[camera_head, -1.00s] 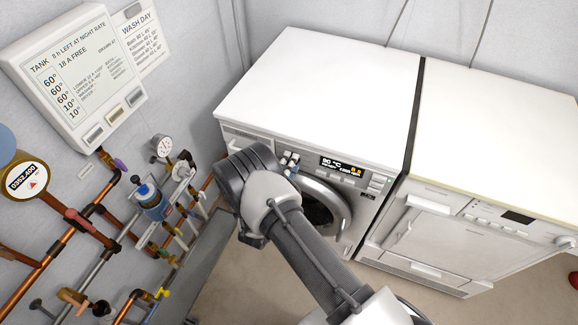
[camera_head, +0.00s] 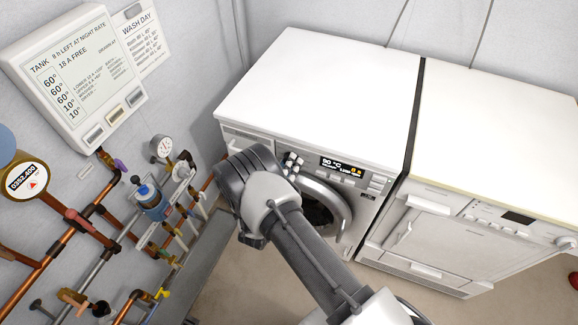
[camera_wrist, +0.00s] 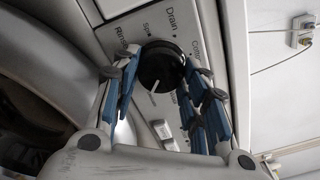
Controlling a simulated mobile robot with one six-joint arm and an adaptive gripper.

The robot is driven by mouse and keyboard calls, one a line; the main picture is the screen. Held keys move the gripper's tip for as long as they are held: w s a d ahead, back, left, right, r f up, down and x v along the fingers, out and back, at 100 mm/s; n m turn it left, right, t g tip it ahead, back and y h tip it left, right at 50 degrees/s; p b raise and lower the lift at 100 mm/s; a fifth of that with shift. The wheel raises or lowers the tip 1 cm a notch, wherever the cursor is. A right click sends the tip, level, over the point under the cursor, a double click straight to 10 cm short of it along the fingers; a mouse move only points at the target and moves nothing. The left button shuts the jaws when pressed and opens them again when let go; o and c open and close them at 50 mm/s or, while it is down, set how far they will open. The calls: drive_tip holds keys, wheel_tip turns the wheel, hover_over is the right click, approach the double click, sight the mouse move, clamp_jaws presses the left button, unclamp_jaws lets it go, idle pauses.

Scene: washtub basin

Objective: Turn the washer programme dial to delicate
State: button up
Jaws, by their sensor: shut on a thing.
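The programme dial (camera_wrist: 160,66) is a round black knob with a white pointer line, seen in the wrist view on the washer's pale front panel. Its pointer line runs toward the lower left in that view. The words Drain and Rinse are readable around it; other labels are partly covered. My gripper (camera_wrist: 164,76) has its blue fingers on both sides of the dial, shut on it. In the head view the washer (camera_head: 320,85) stands in the middle, its display (camera_head: 342,166) reading 90 °C. My gripper (camera_head: 291,162) is at its panel there, and my arm hides the dial.
A second white appliance (camera_head: 500,130) stands close on the right. Copper pipes with valves (camera_head: 75,240) and a gauge (camera_head: 161,147) line the wall on the left. A tank panel (camera_head: 75,75) hangs above them. The washer's round door (camera_head: 335,200) is just below my gripper.

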idle(0.3)
drive_tip(key=o, duration=1.1)
drive_tip(key=shift+c, duration=0.2)
drive_tip(key=v, duration=1.2)
drive_tip(key=shift+r, duration=0.1)
